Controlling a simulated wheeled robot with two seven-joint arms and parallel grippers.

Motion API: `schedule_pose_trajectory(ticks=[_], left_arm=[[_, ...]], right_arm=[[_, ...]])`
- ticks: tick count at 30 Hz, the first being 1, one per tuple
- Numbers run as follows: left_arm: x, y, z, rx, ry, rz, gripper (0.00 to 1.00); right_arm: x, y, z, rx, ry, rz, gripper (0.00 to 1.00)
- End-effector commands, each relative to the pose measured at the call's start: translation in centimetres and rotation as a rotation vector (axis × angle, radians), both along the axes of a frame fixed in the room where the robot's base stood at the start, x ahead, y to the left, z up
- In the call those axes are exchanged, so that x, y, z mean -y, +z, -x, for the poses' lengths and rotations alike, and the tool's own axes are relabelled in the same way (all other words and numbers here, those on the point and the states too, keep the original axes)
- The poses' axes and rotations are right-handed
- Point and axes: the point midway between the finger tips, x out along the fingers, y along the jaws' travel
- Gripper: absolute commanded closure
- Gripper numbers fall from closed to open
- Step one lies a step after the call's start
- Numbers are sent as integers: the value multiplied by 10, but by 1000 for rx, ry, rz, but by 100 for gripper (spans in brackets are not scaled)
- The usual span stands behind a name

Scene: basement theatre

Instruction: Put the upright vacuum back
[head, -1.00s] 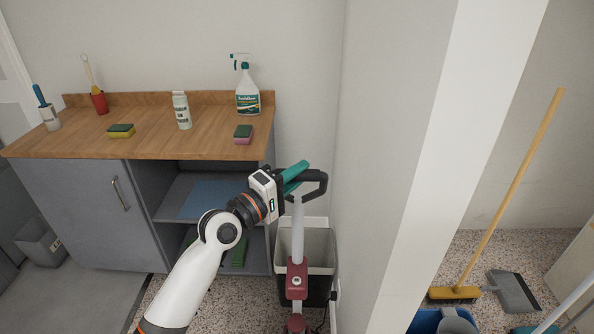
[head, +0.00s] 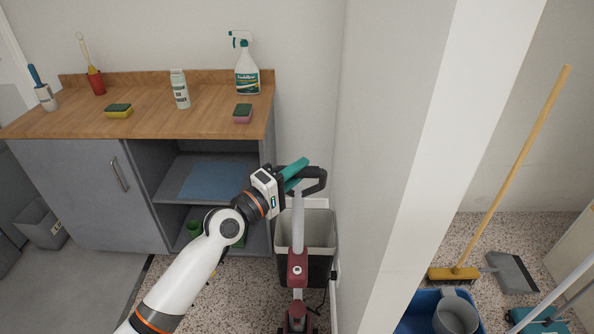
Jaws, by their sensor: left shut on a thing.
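The upright vacuum (head: 297,262) has a dark red body, a pale grey pole and a black loop handle at its top. It stands about upright between the cabinet and the white wall. My left gripper (head: 293,174), with teal fingers, is shut on the vacuum's handle; the exact contact is partly hidden by the gripper. The vacuum's lower end runs out of the bottom of the picture. My right gripper does not show.
A grey bin (head: 319,232) stands right behind the vacuum. The cabinet (head: 70,190) with a wooden top carries a spray bottle (head: 247,75), sponges and cleaning things. Right of the wall end (head: 440,150) are a broom (head: 510,180), a dustpan (head: 512,273) and a blue bucket (head: 413,312).

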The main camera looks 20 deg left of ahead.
Motion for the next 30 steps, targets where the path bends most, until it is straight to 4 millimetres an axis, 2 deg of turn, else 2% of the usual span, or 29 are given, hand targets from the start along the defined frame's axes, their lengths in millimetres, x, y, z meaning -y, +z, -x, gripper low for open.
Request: schedule_pose_trajectory(ticks=[1, 16, 17, 21, 30], left_arm=[[-1, 5, 0, 15, 3, 5, 100], [0, -11, 0, 1, 1, 1, 100], [1, -19, 0, -17, -2, -6, 74], [1, -19, 1, -15, -3, -7, 54], [0, -15, 0, -8, -1, -5, 54]], right_arm=[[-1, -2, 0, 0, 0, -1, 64], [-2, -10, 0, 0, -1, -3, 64], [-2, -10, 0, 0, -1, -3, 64], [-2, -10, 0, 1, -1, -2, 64], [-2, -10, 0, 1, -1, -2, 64]])
